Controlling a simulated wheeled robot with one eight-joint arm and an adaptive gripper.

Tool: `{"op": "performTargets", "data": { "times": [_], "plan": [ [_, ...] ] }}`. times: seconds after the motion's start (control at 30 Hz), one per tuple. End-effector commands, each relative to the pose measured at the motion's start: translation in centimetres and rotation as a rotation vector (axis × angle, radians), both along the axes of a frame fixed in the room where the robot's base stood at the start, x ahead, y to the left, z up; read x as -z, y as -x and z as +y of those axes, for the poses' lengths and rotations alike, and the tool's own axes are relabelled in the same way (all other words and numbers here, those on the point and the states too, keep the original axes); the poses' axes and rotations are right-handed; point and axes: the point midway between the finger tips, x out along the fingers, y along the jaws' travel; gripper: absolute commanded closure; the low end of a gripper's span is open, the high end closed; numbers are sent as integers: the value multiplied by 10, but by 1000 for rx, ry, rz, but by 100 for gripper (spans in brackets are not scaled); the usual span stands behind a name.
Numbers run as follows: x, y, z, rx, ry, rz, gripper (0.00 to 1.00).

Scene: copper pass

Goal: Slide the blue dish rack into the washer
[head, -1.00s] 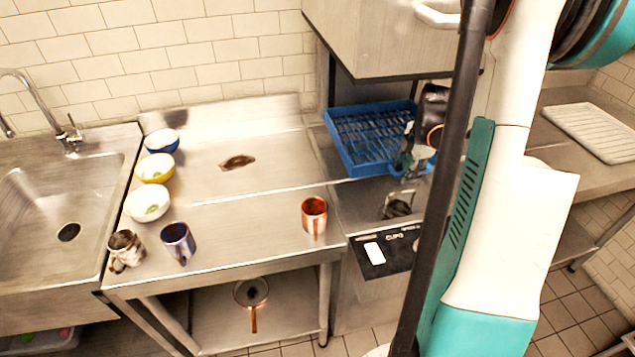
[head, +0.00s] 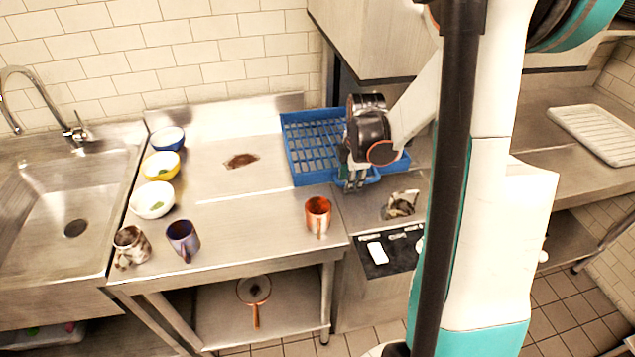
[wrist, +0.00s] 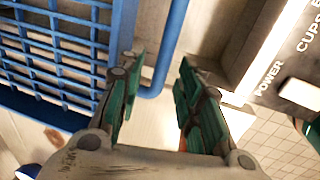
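The blue dish rack (head: 312,150) lies flat below the raised washer hood (head: 372,38), with its left part out over the steel counter. My gripper (head: 354,184) is low at the rack's front right side; my wrist hides part of the rack. In the wrist view the rack's grid (wrist: 55,50) fills the left. Its blue handle bar (wrist: 169,50) passes between my gripper's (wrist: 157,75) two teal fingers, which stand apart with gaps beside the bar. Whether either finger touches the bar is unclear.
An orange mug (head: 318,214) stands on the counter's front right. Bowls (head: 161,165) and two mugs (head: 183,238) stand at the left beside the sink (head: 50,215). A black control panel (head: 390,252) is below the washer. The middle counter is clear apart from a brown patch (head: 241,161).

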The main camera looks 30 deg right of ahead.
Motion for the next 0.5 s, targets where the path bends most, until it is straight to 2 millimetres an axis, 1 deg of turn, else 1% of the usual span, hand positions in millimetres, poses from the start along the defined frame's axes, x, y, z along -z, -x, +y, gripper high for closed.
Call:
{"op": "performTargets", "data": {
  "times": [0.03,0.2,0.4,0.5],
  "plan": [
    [0,-4,11,-5,-1,0,67],
    [-1,-13,40,-5,-1,0,67],
    [-1,-23,69,-4,0,0,67],
    [0,-26,80,-3,-1,0,67]
  ]
}}
